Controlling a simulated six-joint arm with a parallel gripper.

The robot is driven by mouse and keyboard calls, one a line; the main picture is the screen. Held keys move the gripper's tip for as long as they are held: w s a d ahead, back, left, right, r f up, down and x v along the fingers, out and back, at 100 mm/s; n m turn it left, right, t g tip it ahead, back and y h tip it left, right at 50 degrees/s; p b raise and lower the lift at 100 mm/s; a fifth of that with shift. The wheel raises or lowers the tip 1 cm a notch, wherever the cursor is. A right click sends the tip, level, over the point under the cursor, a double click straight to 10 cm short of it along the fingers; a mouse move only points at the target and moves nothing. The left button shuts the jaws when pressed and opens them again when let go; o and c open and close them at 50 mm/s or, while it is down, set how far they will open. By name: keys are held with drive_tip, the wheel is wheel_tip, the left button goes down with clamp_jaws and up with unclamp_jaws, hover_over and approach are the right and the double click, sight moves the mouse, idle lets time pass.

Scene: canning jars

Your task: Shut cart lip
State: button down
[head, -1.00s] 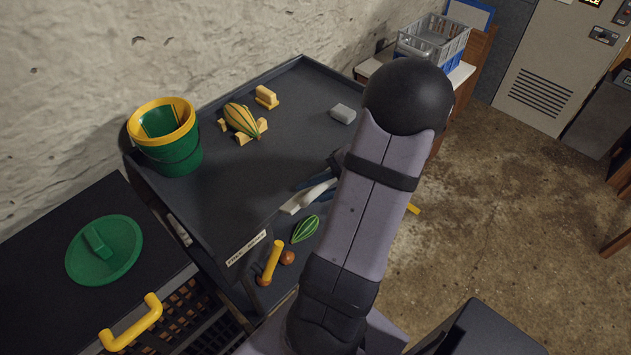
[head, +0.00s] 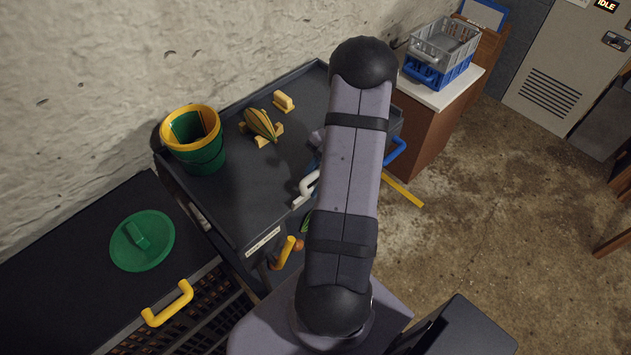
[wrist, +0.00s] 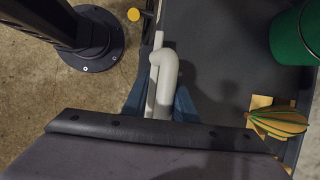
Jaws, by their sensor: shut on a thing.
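The dark cart (head: 245,195) stands against the wall in the head view, with its tray top facing up. A white curved handle (head: 308,184) shows at the tray's near right edge, partly hidden by my arm. In the wrist view the same handle (wrist: 168,68) sits by a pale strip (wrist: 158,45) along the cart's edge, with floor on the other side. My gripper (wrist: 160,98) has its blue fingers on both sides of the handle, shut on it. The lip's exact angle cannot be told.
On the tray stand a green and yellow bucket (head: 192,145), a striped squash (head: 260,124) on a yellow stand and a yellow block (head: 284,101). A blue bar (head: 396,151) and yellow bar (head: 403,190) show right of my arm. A green lid (head: 142,241) lies at left.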

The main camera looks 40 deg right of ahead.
drive_tip(key=shift+w+f, duration=0.1)
drive_tip(key=shift+w, duration=0.3)
drive_tip(key=c, duration=1.6)
unclamp_jaws()
drive_tip(key=shift+c, duration=0.2)
drive_tip(key=shift+f, duration=0.15)
drive_tip(key=shift+w, duration=0.1)
drive_tip(key=shift+b+v, duration=0.9)
drive_tip(key=shift+v, duration=2.75)
